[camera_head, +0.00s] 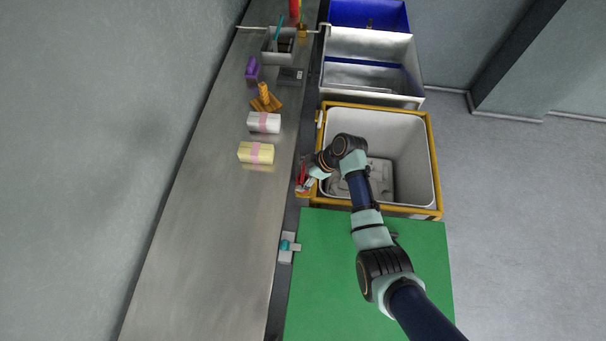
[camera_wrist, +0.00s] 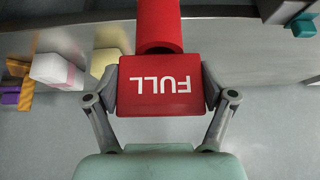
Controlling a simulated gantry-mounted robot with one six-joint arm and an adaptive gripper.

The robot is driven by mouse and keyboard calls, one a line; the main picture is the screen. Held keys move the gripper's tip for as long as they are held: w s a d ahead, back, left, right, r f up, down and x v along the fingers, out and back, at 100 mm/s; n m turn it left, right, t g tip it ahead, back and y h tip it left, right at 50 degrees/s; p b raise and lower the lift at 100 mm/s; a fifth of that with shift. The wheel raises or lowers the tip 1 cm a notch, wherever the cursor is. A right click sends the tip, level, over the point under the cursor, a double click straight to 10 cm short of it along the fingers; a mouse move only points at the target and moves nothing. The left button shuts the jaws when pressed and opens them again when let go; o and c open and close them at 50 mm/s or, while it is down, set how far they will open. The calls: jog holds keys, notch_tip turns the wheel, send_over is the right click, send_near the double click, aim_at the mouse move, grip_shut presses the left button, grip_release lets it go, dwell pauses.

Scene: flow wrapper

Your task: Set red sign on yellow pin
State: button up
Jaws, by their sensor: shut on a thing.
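My gripper (camera_head: 307,182) is shut on the red sign (camera_wrist: 160,86), with a finger on each side of its plate. In the wrist view the plate reads "FULL" upside down, and a red round tube joins it at the top. In the head view the red sign (camera_head: 301,174) shows small at the bench's right edge, left of the yellow-rimmed bin. A small yellow piece (camera_head: 303,194) shows just below the gripper at the bin's near left corner. I cannot tell whether it is the yellow pin or whether the sign touches it.
The yellow-rimmed bin (camera_head: 433,165) is under my arm, with a green surface (camera_head: 320,270) nearer. On the steel bench (camera_head: 215,230) are a cream pack (camera_head: 247,152), a white pack (camera_head: 254,121), an orange object (camera_head: 265,97) and a purple object (camera_head: 252,68). The near bench is clear.

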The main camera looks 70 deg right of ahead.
jog(key=shift+f, duration=0.4)
jog(key=shift+f+b, duration=0.45)
jog(key=shift+b, duration=0.15)
jog(key=o, duration=1)
notch_tip(320, 180, up, 8)
jog(key=p, duration=0.7)
dwell(0.4)
